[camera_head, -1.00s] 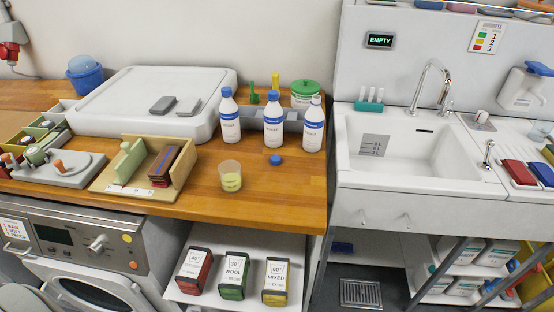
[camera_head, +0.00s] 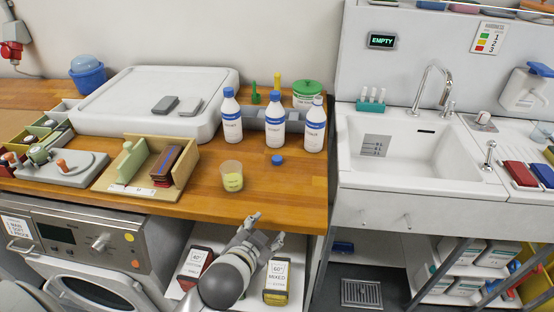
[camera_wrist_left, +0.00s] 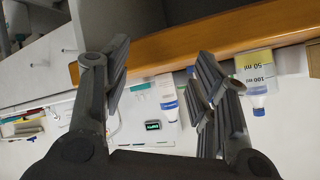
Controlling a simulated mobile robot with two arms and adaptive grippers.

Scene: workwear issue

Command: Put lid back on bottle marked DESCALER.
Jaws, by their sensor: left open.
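Three white bottles with blue bands stand at the back of the wooden counter: a left bottle (camera_head: 231,118) and a middle bottle (camera_head: 275,122) with blue caps, and a right bottle (camera_head: 314,126) whose top looks white, without a blue cap. Their label text is too small to read. A loose blue lid (camera_head: 277,160) lies on the counter in front of the middle bottle. My left gripper (camera_head: 266,229) is open and empty, just in front of the counter's front edge, apart from the lid. Its spread fingers also show in the left wrist view (camera_wrist_left: 163,72). My right gripper is out of view.
A beaker (camera_head: 232,182) with yellowish liquid stands left of the lid, near the counter's front; it also shows inverted in the wrist view (camera_wrist_left: 254,66). A grey rack (camera_head: 250,117) and a green-lidded tub (camera_head: 307,88) stand behind the bottles. The sink (camera_head: 410,150) is at right.

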